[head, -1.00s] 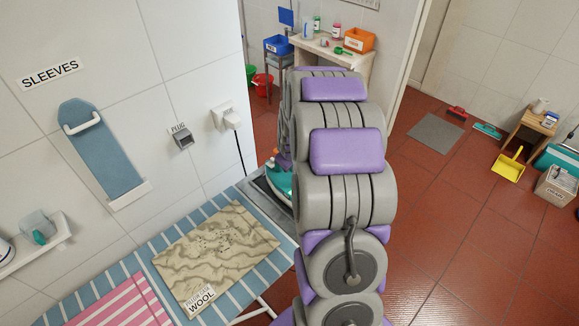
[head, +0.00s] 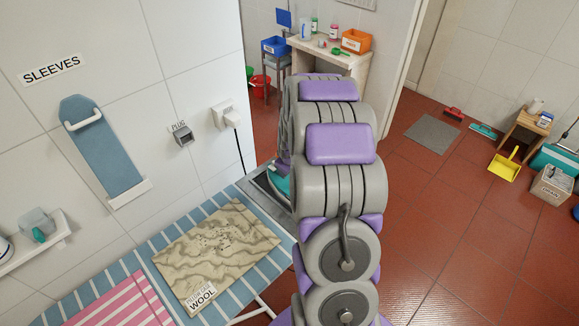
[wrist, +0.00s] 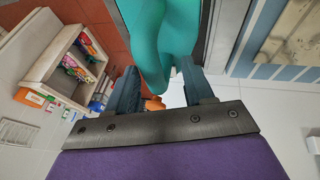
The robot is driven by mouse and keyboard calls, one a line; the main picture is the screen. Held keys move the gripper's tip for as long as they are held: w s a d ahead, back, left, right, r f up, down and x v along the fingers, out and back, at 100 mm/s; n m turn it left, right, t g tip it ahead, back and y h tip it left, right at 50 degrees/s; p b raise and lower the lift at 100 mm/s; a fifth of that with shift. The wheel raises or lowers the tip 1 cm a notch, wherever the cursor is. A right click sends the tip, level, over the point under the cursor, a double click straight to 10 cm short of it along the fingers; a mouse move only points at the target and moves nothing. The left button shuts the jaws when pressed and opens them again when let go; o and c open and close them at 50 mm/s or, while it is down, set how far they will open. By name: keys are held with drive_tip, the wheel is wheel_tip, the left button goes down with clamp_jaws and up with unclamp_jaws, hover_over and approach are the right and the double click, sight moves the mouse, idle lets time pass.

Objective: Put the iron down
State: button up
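The teal iron (head: 279,182) is at the far end of the ironing board, over the dark iron rest (head: 259,186); my arm hides much of it. In the wrist view the iron's teal body (wrist: 168,40) fills the space between the fingers. My gripper (wrist: 162,84) appears shut on this teal part, with a finger on each side. In the head view my gripper is hidden behind my arm. I cannot tell whether the iron touches the rest.
A striped ironing board (head: 120,262) carries a wool cloth (head: 217,252) and a pink striped cloth (head: 125,305). A white wall (head: 190,70) with a plug socket (head: 183,137) stands behind it.

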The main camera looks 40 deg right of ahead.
drive_tip(key=shift+d, duration=0.45)
drive_tip(key=shift+s+d+r, duration=0.1)
drive_tip(key=shift+r, duration=0.1)
drive_tip(key=a+p+v, duration=0.1)
drive_tip(key=p+v, duration=0.1)
drive_tip(key=v, duration=0.8)
drive_tip(key=s+a+r+g+y, duration=0.1)
drive_tip(key=s+a+r, duration=0.35)
drive_tip(key=a, duration=0.55)
drive_tip(key=s+a+r+g, duration=0.2)
drive_tip(key=s+a+r, duration=0.1)
drive_tip(key=s+a, duration=0.6)
drive_tip(key=s+a+r+m+g+y, duration=0.1)
drive_tip(key=s+a+r+g, duration=0.1)
drive_tip(key=s+a, duration=0.7)
drive_tip(key=s+g, duration=0.1)
drive_tip(key=s, duration=0.6)
drive_tip(key=shift+r, duration=0.4)
drive_tip(key=shift+a, duration=0.2)
